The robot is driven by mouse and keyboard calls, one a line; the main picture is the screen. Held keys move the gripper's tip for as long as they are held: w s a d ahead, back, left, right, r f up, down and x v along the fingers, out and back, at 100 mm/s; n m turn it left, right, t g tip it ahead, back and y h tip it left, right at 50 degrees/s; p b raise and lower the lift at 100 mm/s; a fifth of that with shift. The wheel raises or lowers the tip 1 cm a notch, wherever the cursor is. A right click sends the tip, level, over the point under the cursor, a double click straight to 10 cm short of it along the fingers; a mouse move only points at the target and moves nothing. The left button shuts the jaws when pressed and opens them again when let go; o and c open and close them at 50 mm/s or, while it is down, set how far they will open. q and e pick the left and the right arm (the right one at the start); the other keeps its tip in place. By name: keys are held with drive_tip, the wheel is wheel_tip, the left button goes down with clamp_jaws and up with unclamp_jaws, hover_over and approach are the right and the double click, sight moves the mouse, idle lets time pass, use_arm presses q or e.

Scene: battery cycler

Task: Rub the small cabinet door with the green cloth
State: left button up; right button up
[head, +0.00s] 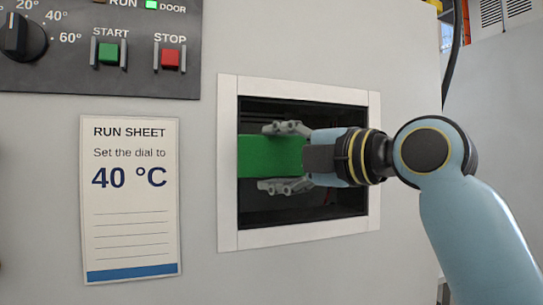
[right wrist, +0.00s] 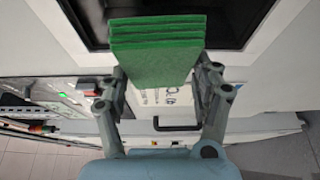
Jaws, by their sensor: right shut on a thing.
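The small cabinet door (head: 227,170) has a pale frame around a dark middle; I cannot tell whether that middle is glass or an opening. My right gripper (head: 287,157) is in front of this dark middle, shut on the green cloth (head: 258,156). The cloth is a folded, layered pad sticking out past the fingertips towards the left. In the right wrist view the cloth (right wrist: 155,45) stands between the fingers (right wrist: 162,78), with the dark middle and pale frame (right wrist: 271,50) beyond. I cannot tell whether the cloth touches the door. My left gripper is not in view.
A run sheet (head: 130,188) reading 40 °C is on the cabinet front, left of the door. Above it is a dark control panel (head: 70,75) with a dial (head: 22,38), a green START button (head: 109,53) and a red STOP button (head: 170,58).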

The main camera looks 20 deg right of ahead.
drive_tip(key=shift+s, duration=0.1)
drive_tip(key=shift+s+d, duration=0.15)
drive_tip(key=shift+s, duration=1.3)
